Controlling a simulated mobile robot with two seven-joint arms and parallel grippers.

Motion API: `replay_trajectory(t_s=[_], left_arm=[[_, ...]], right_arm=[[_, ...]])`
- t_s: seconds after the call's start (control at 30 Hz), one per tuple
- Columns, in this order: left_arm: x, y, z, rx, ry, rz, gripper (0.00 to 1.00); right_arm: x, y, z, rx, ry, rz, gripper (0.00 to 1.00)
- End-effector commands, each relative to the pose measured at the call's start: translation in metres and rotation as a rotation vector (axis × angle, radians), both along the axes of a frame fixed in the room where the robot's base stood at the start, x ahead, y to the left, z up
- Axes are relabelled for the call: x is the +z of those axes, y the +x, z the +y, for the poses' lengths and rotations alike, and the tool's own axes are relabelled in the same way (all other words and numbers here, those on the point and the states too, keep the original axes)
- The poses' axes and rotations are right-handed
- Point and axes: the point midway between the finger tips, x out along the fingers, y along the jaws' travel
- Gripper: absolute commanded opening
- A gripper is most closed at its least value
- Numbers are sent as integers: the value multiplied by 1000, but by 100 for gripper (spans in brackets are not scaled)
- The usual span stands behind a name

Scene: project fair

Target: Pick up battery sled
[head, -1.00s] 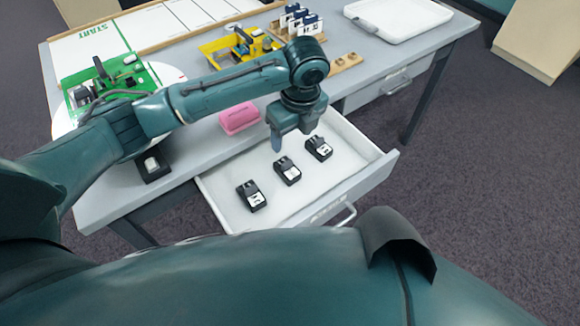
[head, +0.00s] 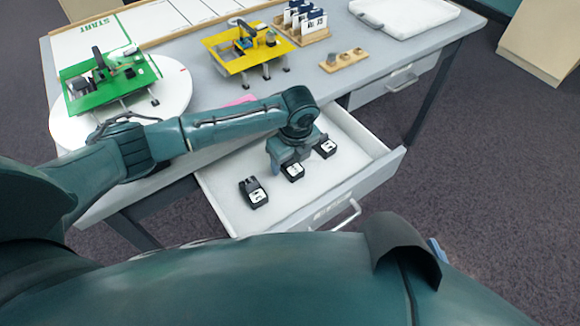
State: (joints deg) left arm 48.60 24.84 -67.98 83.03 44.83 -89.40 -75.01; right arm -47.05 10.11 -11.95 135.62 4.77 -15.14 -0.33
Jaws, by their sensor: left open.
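Three black battery sleds with white labels lie in the open white drawer (head: 230,175). One sled (head: 253,192) is at the left, one (head: 293,172) in the middle, and one (head: 325,148) at the right. My left gripper (head: 284,163) points down into the drawer at the middle sled and hides its far part. It is open, with no sled seen lifted in it. I cannot tell whether its fingers touch the middle sled. My right gripper is out of view.
On the grey table stand a green model car (head: 80,102) on a white disc (head: 178,90), a yellow model car (head: 225,48), a wooden card rack (head: 315,38), a small wooden block (head: 343,61) and a white tray (head: 440,12). My left arm mostly covers a pink object (head: 240,100).

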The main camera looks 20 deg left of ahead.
Motion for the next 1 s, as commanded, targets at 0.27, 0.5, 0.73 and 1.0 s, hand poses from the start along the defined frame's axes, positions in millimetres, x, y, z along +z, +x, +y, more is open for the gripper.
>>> replay_trajectory(t_s=[0.27,0.5,0.73,1.0], left_arm=[[0,0,0,-1,0,0,56],[0,0,0,0,0,0,37],[1,0,0,0,0,0,18],[5,1,0,0,0,-1,18]], right_arm=[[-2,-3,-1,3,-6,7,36],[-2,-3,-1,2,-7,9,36],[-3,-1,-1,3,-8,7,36],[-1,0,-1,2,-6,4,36]])
